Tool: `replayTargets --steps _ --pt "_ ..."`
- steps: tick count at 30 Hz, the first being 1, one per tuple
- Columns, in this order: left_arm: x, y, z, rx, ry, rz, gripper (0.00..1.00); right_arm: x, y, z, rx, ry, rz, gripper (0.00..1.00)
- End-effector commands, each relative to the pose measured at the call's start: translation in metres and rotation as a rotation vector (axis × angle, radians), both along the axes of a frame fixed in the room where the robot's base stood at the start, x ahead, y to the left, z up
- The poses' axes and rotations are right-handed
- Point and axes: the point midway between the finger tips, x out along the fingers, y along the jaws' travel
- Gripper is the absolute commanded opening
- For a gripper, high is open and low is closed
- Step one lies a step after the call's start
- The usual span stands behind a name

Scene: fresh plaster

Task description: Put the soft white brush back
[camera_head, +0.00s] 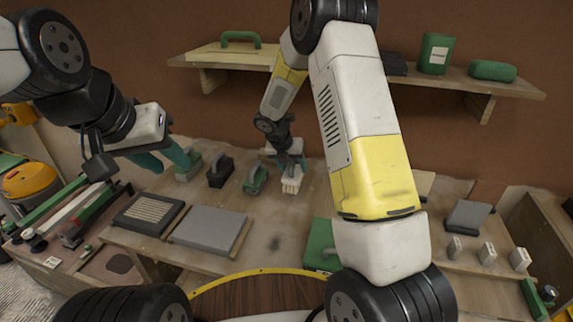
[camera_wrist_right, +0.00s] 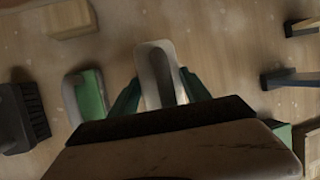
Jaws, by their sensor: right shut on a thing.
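The soft white brush (camera_head: 291,186) is at the back of the bench, at the right end of a row of brushes, bristles toward the front. My right gripper (camera_head: 288,165) reaches down from above and is shut on it. In the right wrist view the brush (camera_wrist_right: 156,66) shows a pale body with a dark grip between the green fingers (camera_wrist_right: 160,95). I cannot tell whether it touches the bench. My left gripper (camera_head: 164,160) hangs at the left, its green fingers apart and empty, close to a green brush (camera_head: 187,167).
A black brush (camera_head: 220,172) and another green brush (camera_head: 254,180) stand left of the white one. A grey slab (camera_head: 210,229) and a ribbed pad (camera_head: 148,213) lie in front. A wall shelf (camera_head: 205,55) is above. Bare bench (camera_head: 272,222) lies before the brushes.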

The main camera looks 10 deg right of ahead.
Motion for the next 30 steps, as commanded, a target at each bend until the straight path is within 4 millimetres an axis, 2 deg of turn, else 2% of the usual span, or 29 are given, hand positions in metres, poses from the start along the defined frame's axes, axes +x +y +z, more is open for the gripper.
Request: replayTargets --steps 3,6,17,18,20,21,30 --pt "0.000 0.000 0.000 0.000 0.000 0.000 0.36 -0.003 0.001 -0.022 -0.003 0.006 0.001 0.18" --pt "0.000 0.000 0.000 0.000 0.000 0.000 0.36 -0.002 0.001 -0.033 -0.003 0.004 0.001 0.18" --pt "0.000 0.000 0.000 0.000 0.000 0.000 0.36 -0.002 0.001 -0.037 -0.001 0.002 0.001 0.18" --pt "0.000 0.000 0.000 0.000 0.000 0.000 0.36 -0.002 0.001 -0.037 -0.001 0.002 0.000 0.62" --pt "0.000 0.000 0.000 0.000 0.000 0.000 0.36 -0.002 0.001 -0.037 -0.001 0.002 0.000 0.73" --pt "0.000 0.000 0.000 0.000 0.000 0.000 0.36 -0.002 0.001 -0.037 -0.001 0.002 0.000 0.78" --pt "0.000 0.000 0.000 0.000 0.000 0.000 0.36 -0.002 0.001 -0.036 -0.001 0.002 0.000 0.78"
